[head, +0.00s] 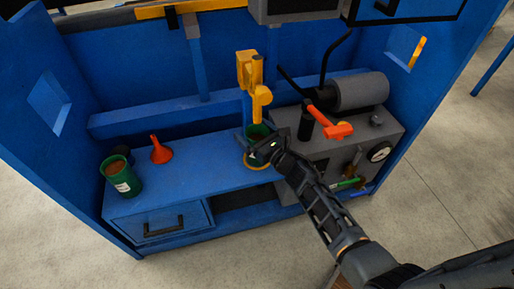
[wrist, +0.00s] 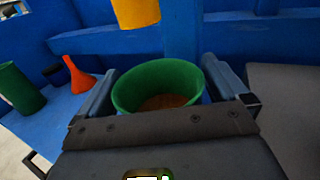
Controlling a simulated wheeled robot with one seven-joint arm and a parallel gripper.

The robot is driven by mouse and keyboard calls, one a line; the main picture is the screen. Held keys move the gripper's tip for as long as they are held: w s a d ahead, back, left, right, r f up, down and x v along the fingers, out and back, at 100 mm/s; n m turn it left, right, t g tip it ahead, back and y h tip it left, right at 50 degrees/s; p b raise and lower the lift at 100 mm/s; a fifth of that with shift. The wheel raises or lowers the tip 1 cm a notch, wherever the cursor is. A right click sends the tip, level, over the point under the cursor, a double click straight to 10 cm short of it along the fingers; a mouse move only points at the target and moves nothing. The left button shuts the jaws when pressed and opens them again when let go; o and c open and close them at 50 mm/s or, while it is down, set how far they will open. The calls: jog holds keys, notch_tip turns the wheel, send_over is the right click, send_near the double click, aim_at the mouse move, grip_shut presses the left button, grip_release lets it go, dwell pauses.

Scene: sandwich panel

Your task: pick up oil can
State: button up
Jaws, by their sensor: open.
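A green can (head: 258,131) stands on a round yellow base on the blue bench, below a yellow spout-like fixture. In the wrist view the green can (wrist: 128,98) is open-topped with brown contents, and it sits between my jaws. My gripper (head: 266,149) is open, with one finger on each side of the can; I cannot tell whether they touch it.
A red-orange funnel (head: 160,152) stands near the second can. The yellow fixture (head: 254,75) hangs just above and behind my gripper. A grey machine (head: 352,140) with a gauge and red-orange handle is close on the right. The bench's middle is clear.

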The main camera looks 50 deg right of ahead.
jog(key=shift+c, duration=0.2)
grip_shut()
dwell(0.8)
jog(key=shift+r, duration=0.15)
jog(key=shift+w+r+p, duration=0.1)
jog(key=shift+r+p, duration=0.3)
jog(key=shift+r, duration=0.15)
jog(key=r+p+v, duration=0.1)
jog(key=r+v, duration=0.1)
jog(key=v, duration=1.6)
jog(key=shift+r, duration=0.15)
